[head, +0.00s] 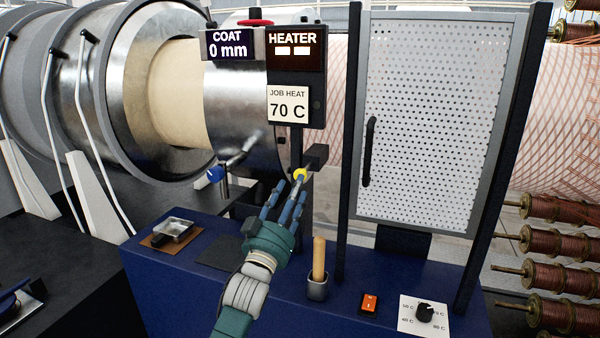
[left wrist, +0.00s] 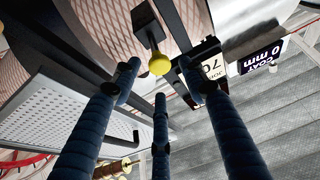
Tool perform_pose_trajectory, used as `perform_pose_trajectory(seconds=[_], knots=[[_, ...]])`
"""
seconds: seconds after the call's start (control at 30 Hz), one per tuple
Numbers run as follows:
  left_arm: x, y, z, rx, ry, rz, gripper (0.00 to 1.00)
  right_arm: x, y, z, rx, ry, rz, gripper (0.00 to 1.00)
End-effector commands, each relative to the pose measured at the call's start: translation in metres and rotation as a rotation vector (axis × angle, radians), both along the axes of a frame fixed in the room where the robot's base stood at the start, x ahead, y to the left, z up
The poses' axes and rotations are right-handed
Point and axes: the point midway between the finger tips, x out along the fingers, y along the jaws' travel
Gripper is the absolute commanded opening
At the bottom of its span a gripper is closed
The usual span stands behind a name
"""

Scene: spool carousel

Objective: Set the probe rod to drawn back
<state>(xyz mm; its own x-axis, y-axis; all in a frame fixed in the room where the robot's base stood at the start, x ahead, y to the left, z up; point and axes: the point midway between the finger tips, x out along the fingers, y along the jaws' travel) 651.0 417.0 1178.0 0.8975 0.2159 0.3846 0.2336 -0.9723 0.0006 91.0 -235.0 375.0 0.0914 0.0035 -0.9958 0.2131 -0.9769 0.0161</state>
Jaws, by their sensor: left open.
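The probe rod shows as a yellow ball knob (head: 300,174) on a short stem out of a black block (head: 316,156), below the JOB HEAT 70 C card. In the left wrist view the yellow knob (left wrist: 159,64) is just beyond the fingertips, on a dark stem. My left gripper (head: 285,200) has blue fingers, spread and open, just in front of the knob. In the left wrist view its fingertips (left wrist: 160,82) stand around the knob's direction with nothing held. I cannot tell whether a finger touches the knob. My right gripper is not in view.
A perforated guard door (head: 440,120) stands right. Below it are a wooden-handled tool in a cup (head: 318,265), an orange switch (head: 369,302) and a temperature dial (head: 425,312). COAT reads 0 mm.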

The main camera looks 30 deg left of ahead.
Motion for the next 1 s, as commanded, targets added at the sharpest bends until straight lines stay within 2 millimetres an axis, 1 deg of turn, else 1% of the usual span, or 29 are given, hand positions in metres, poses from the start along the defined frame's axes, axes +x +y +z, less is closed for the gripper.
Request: perform_pose_trajectory(seconds=[0.03, 0.1, 0.3, 0.47, 0.7, 0.73, 0.77, 0.9, 0.93, 1.0], knots=[[0.01, 0.003, 0.009, 0.001, -0.001, 0.001, 0.43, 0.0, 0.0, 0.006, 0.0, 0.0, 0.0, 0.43], [0.021, 0.006, 0.013, 0.001, 0.0, 0.001, 0.43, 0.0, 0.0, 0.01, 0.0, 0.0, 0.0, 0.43], [0.045, 0.011, 0.02, 0.0, 0.001, 0.0, 0.43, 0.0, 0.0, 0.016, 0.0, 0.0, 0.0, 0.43], [0.052, 0.012, 0.022, 0.0, 0.002, 0.0, 0.43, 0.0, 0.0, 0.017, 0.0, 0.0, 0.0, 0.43], [0.052, 0.012, 0.021, 0.0, 0.002, 0.0, 0.43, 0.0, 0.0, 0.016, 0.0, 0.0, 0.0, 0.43], [0.052, 0.012, 0.021, 0.0, 0.002, 0.0, 0.39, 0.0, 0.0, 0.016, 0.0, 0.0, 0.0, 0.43], [0.052, 0.012, 0.021, 0.0, 0.002, 0.0, 0.33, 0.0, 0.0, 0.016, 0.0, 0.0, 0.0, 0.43], [0.052, 0.012, 0.021, 0.0, 0.002, 0.0, 0.05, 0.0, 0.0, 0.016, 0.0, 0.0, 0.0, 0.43], [0.052, 0.012, 0.021, 0.0, 0.002, 0.0, 0.0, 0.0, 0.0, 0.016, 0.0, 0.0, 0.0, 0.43], [0.052, 0.012, 0.021, 0.0, 0.002, 0.0, 0.0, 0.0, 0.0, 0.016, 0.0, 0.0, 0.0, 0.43]])
